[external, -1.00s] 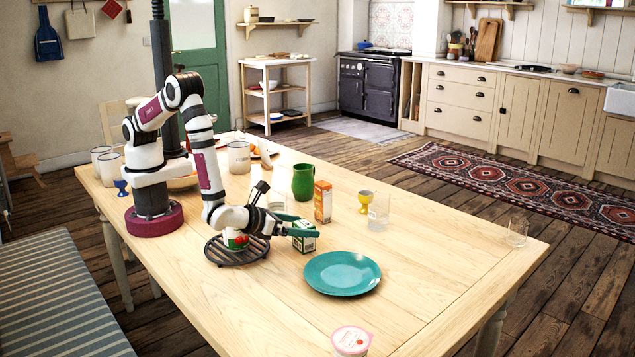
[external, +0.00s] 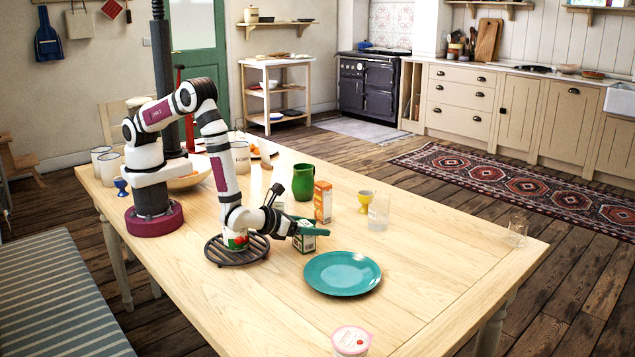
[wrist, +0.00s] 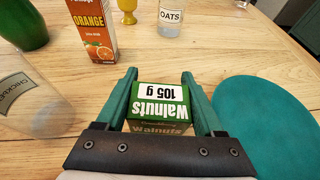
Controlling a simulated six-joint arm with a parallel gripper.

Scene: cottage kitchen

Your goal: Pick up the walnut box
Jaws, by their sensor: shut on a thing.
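The walnut box (wrist: 160,101) is a small green and white carton marked "Walnuts 105 g". In the wrist view it sits between the two green fingers of my gripper (wrist: 160,88), which are shut on its sides. In the external view the box (external: 305,243) is beside the teal plate, partly covered by my gripper (external: 308,228). The box looks upright and on or very close to the table; I cannot tell if it is clear of the surface.
A teal plate (external: 343,273) lies right of the box. Behind stand an orange juice carton (external: 323,202), a green jug (external: 303,182), a yellow cup (external: 364,202) and glass jars. The right table is mostly clear.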

